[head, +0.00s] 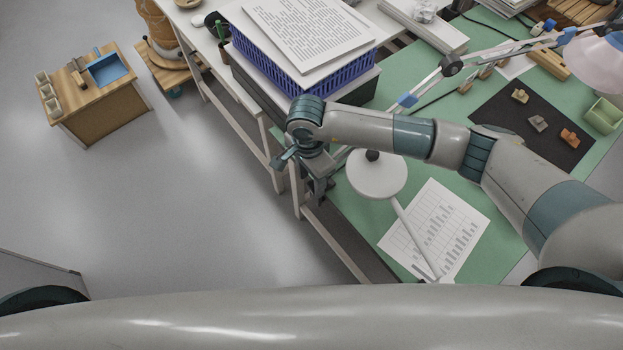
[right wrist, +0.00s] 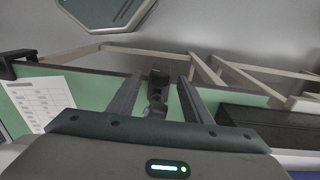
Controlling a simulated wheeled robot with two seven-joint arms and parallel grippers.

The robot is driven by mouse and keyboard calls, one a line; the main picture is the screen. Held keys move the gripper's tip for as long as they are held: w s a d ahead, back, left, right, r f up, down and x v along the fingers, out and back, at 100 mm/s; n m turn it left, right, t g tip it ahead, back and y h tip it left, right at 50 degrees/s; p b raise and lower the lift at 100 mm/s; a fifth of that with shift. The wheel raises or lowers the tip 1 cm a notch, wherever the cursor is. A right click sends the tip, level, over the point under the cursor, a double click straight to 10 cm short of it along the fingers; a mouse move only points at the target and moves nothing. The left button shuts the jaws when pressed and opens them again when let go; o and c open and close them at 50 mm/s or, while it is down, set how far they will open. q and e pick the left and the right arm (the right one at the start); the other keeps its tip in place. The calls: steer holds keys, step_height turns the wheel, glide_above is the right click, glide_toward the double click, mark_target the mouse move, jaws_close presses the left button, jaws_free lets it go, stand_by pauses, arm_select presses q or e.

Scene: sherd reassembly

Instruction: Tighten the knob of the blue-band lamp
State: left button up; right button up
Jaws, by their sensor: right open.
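The blue-band lamp has a jointed arm with blue bands (head: 407,100) that runs from the front table edge to a pale shade (head: 598,62) at the upper right. Its lower end is largely hidden by my right arm in the head view. My right gripper (head: 320,186) is at the table's left edge, by that lower end. In the right wrist view my right gripper (right wrist: 158,82) is open, with a dark knob-like clamp part (right wrist: 157,97) between its fingers. I cannot tell whether the fingers touch it. My left gripper is out of view.
A second lamp's white round shade (head: 377,178) stands close to my right wrist, above a printed sheet (head: 440,228). A blue basket (head: 300,68) with papers is behind my arm. A dark mat (head: 505,112) holds small pieces.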

steer(key=shift+f, duration=1.1)
steer(key=c, duration=1.1)
steer(key=shift+o, duration=0.2)
steer(key=b, duration=0.1)
steer(key=t+y+b, duration=0.1)
steer(key=b, duration=0.1)
steer(key=shift+s+d+f+t+b, duration=0.2)
steer(key=shift+f+t+b, duration=0.1)
steer(key=shift+r+y+b, duration=0.2)
steer(key=shift+y+b, duration=0.1)
steer(key=shift+b, duration=0.15)
steer(key=shift+r+t, duration=0.1)
steer(key=shift+t, duration=0.2)
